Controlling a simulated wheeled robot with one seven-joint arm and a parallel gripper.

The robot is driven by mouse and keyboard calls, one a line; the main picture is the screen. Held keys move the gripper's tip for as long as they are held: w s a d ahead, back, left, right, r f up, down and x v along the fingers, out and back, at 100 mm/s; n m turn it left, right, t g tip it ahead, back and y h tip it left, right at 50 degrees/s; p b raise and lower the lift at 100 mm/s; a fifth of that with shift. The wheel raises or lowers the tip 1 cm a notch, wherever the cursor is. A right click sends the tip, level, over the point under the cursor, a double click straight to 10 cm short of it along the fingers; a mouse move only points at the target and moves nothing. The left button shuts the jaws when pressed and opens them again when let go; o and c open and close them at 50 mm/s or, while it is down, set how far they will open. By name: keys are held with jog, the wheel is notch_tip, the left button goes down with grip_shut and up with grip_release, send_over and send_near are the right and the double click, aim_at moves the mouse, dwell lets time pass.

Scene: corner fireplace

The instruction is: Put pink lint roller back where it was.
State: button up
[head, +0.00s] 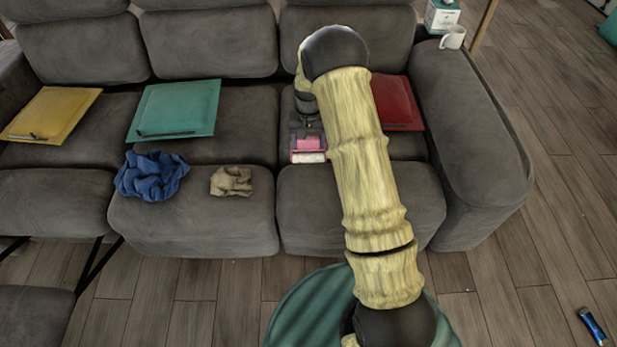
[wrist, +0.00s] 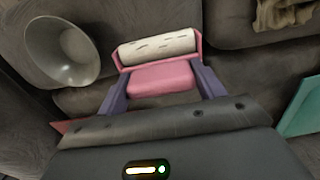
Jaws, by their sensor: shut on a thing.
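The pink lint roller (head: 308,145) with its white roll is over the middle of the sofa, near the seam between two seat cushions. In the wrist view the lint roller (wrist: 160,78) sits between the purple fingers of my gripper (wrist: 163,84), which is shut on its pink body. The white roll points away from the gripper. In the head view my gripper (head: 307,130) is partly hidden by my own yellow-sleeved arm. I cannot tell whether the roller touches the seat.
The grey sofa (head: 195,215) holds a blue cloth (head: 152,175), a beige cloth (head: 231,181), a teal folder (head: 175,108), a yellow folder (head: 50,115) and a red folder (head: 398,102). A grey bowl (wrist: 62,52) stands beside the roller. A white mug (head: 453,37) is on the armrest.

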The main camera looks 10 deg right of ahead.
aim_at(309, 148)
jog(key=shift+f+b, duration=0.5)
jog(key=shift+f, duration=2.55)
jog(key=shift+f+b, duration=0.35)
jog(key=shift+f, duration=1.55)
jog(key=shift+f, duration=0.2)
jog(key=o, duration=0.9)
jog(key=shift+r, duration=0.1)
notch_tip(309, 148, up, 12)
jog(key=shift+r+p, duration=0.15)
jog(key=shift+p, duration=0.9)
